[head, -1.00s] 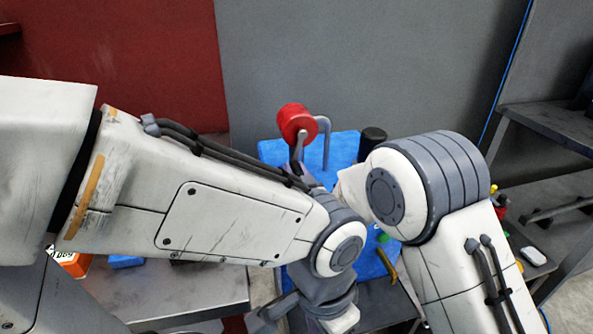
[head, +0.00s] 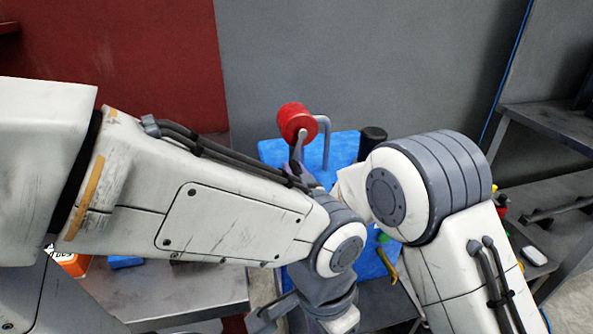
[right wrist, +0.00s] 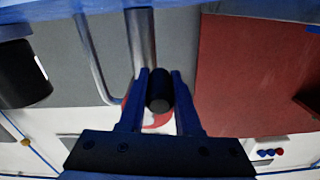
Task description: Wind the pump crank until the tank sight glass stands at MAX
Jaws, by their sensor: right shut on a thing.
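In the head view a blue unit (head: 345,150) stands against the grey wall, with a grey bent pipe (head: 325,140) on it.
A dark cylinder (head: 372,140) stands at the blue unit's right. A grey bench (head: 200,285) at lower left carries an orange box (head: 75,264). Grey shelving (head: 555,125) is at the right. My two arms nearly meet in front of the unit.

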